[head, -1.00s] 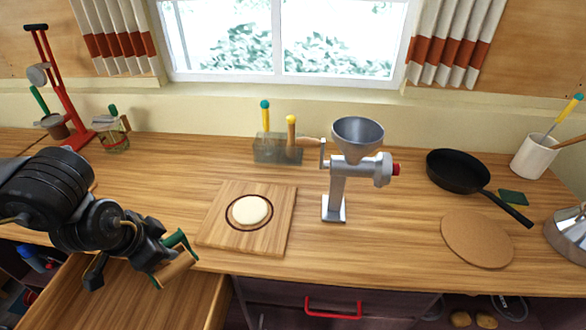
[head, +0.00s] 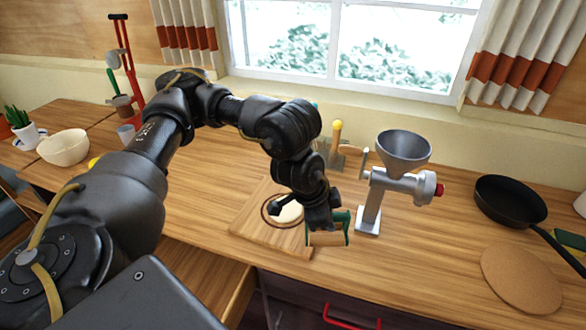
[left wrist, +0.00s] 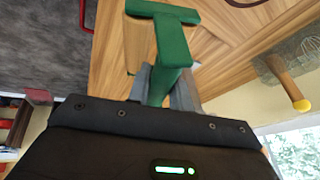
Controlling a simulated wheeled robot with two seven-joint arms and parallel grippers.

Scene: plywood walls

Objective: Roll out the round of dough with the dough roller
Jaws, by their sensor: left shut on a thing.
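The pale round of dough (head: 288,210) lies inside a dark ring on the wooden board (head: 258,236); my left arm partly hides it in the head view. My left gripper (head: 320,214) is shut on the dough roller, which has a green frame and a wooden cylinder (head: 327,239). In the head view the roller appears at the board's right front part, to the right of the dough. I cannot tell whether it touches the board. In the left wrist view the roller's green handle (left wrist: 172,48) sits between the fingers (left wrist: 168,88). My right gripper is not in view.
A metal grinder (head: 370,205) stands close to the right of the roller. A holder with a yellow-topped tool (head: 337,132) is behind the board. A black pan (head: 510,200) and cork mat (head: 520,280) lie farther right. An open drawer (head: 240,295) juts out at the front.

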